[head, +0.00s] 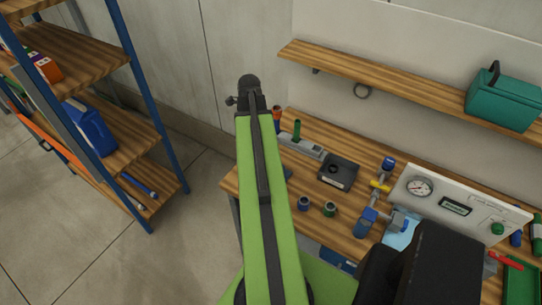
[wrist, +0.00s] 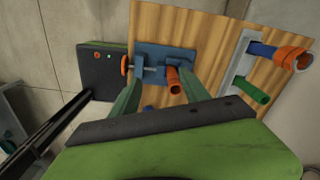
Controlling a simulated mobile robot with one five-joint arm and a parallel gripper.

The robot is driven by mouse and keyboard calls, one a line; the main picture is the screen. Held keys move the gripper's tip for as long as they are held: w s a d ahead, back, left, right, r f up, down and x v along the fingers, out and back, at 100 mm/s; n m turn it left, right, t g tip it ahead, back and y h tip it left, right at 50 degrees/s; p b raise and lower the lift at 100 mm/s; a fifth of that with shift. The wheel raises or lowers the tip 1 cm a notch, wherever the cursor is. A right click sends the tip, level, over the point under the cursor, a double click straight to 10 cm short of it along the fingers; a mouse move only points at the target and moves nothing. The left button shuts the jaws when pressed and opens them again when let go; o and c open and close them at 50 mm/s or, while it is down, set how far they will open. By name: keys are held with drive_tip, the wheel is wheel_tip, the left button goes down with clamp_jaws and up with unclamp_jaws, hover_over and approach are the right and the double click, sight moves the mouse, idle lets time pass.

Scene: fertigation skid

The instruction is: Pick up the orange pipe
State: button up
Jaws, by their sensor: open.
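The orange pipe (wrist: 173,79) shows in the wrist view, standing out of a blue vise (wrist: 151,54) on the wooden bench. My gripper (wrist: 153,80) is open, its two teal fingers pointing toward the vise. In the picture the orange pipe lies between the fingers, closer to the right one. I cannot tell how far above it the fingers are, and I see no contact. In the head view my green arm hides the gripper and the orange pipe.
A grey rack (head: 302,145) beside the vise holds a green pipe (head: 297,129) and a blue pipe with an orange top (wrist: 292,58). A black box (head: 338,171), loose fittings (head: 329,209) and a gauge panel (head: 455,205) stand along the bench. A shelf (head: 385,82) runs above.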

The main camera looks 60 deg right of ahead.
drive_tip(key=s+d+r+m, duration=0.2)
drive_tip(key=s+d+m, duration=0.2)
drive_tip(key=s+d, duration=0.1)
drive_tip(key=f+b, duration=0.5)
drive_tip(key=f, duration=0.1)
drive_tip(key=f+b, duration=1.2)
drive_tip(key=shift+a+f, duration=0.1)
drive_tip(key=shift+a, duration=0.3)
drive_tip(key=shift+r, duration=0.2)
clamp_jaws()
